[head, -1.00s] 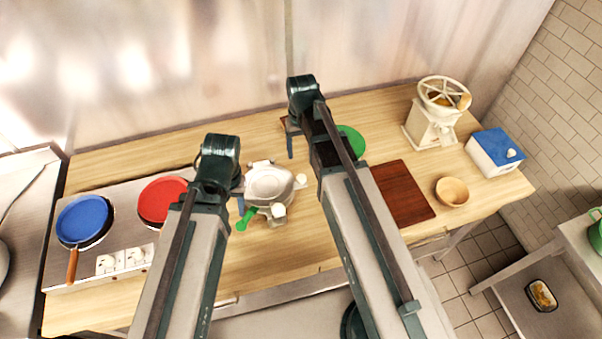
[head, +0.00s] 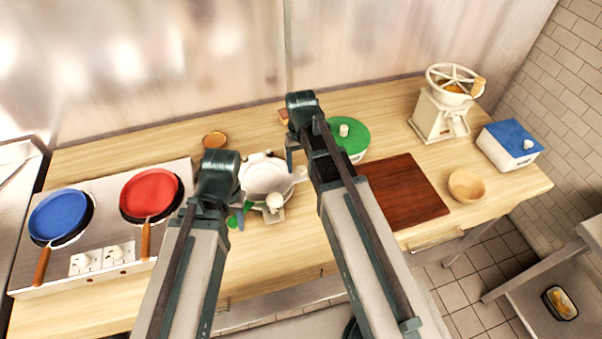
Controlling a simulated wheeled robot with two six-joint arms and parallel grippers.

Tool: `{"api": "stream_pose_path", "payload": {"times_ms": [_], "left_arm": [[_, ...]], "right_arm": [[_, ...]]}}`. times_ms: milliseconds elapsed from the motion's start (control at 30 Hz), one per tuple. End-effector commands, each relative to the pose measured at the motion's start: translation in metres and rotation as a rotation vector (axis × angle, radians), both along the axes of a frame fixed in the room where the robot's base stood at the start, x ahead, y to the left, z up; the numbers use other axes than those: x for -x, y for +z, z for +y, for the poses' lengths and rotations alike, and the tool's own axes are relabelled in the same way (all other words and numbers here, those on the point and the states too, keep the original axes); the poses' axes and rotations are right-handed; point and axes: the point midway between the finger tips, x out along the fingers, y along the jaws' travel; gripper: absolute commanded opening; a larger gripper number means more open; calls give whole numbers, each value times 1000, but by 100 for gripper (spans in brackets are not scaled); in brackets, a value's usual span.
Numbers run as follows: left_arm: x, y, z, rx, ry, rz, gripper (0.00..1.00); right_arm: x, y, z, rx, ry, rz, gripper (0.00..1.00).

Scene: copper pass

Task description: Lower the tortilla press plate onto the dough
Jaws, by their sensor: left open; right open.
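The pale metal tortilla press (head: 267,175) stands on the wooden counter between my two arms, its round plate facing up. A pale round knob or ball (head: 275,202) shows at its front; I cannot tell whether it is dough. A green handle (head: 234,220) shows at the press's front left, partly hidden. No dough is clearly visible. My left gripper (head: 241,214) is open, pointing down at the left of the press by the green handle; I cannot tell whether they touch. My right gripper (head: 290,158) is open and empty, behind and right of the press.
A red pan (head: 150,192) and a blue pan (head: 58,214) sit on the stove at left. A green lid (head: 350,136), brown board (head: 408,195), wooden bowl (head: 466,186), grinder (head: 440,112) and blue-lidded box (head: 508,146) stand to the right. A small brown dish (head: 214,140) is behind.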

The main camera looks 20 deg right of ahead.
Motion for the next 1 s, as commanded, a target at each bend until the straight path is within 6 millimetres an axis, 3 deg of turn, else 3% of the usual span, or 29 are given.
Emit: {"api": "stream_pose_path", "payload": {"times_ms": [100,433,833,1000], "left_arm": [[0,-13,0,0,-1,0,50],[0,-13,0,0,-1,0,50],[0,-13,0,0,-1,0,50],[0,-13,0,0,-1,0,50]], "right_arm": [[0,-13,0,0,0,0,72],[0,-13,0,0,0,0,72],[0,-13,0,0,0,0,0],[0,-13,0,0,0,0,0]]}}
